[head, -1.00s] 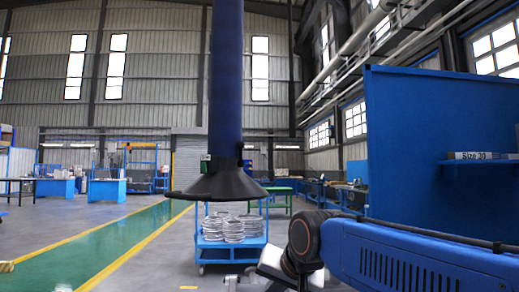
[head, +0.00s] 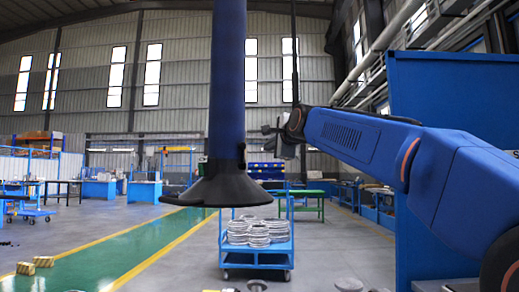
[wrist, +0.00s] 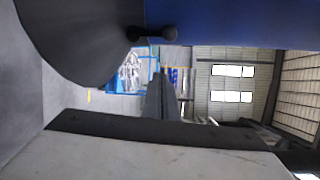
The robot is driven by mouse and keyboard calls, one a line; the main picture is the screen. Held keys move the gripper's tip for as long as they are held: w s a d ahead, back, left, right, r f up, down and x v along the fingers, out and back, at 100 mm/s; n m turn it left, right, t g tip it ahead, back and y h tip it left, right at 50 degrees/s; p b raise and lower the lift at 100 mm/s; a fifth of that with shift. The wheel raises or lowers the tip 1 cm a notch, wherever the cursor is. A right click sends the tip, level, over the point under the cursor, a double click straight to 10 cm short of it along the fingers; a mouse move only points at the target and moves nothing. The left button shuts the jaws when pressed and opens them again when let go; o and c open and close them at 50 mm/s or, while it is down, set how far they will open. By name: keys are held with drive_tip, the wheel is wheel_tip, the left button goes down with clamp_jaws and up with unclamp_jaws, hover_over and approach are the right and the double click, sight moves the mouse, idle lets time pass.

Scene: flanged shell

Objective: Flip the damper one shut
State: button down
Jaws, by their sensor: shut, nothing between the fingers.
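A blue vertical duct (head: 227,70) hangs in the middle of the head view, with a flared black hood (head: 225,188) at its lower end. The damper handle (head: 242,155) is a small black piece on the right side of the collar just above the hood. In the wrist view the damper handle (wrist: 152,33) is a short dark lever with rounded ends, between the black hood (wrist: 80,40) and the blue duct (wrist: 230,22). My gripper (head: 268,130) is right of the duct, somewhat above the handle. In the wrist view my gripper (wrist: 156,92) is shut and empty, apart from the handle.
A blue cart (head: 257,256) with several metal rings stands beyond the hood. A blue partition (head: 435,85) stands at the right, behind my arm. Small dark and yellow blocks (head: 42,261) lie at far left.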

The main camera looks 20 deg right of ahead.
sight(242, 153)
drive_tip(key=shift+w+d+r, duration=0.1)
drive_tip(key=shift+w+r, duration=0.1)
drive_tip(key=shift+r, duration=0.1)
drive_tip(key=w+a+f, duration=0.1)
drive_tip(key=w, duration=0.9)
drive_tip(key=shift+s+a+r, duration=0.1)
drive_tip(key=shift+s+a, duration=0.2)
drive_tip(key=shift+a, duration=0.3)
drive_tip(key=shift+s+a+r, duration=0.15)
drive_tip(key=shift+s+a, duration=0.15)
drive_tip(key=shift+a, duration=0.3)
drive_tip(key=shift+s+a+r, duration=0.1)
drive_tip(key=shift+s+a, duration=0.2)
drive_tip(key=shift+a, duration=0.3)
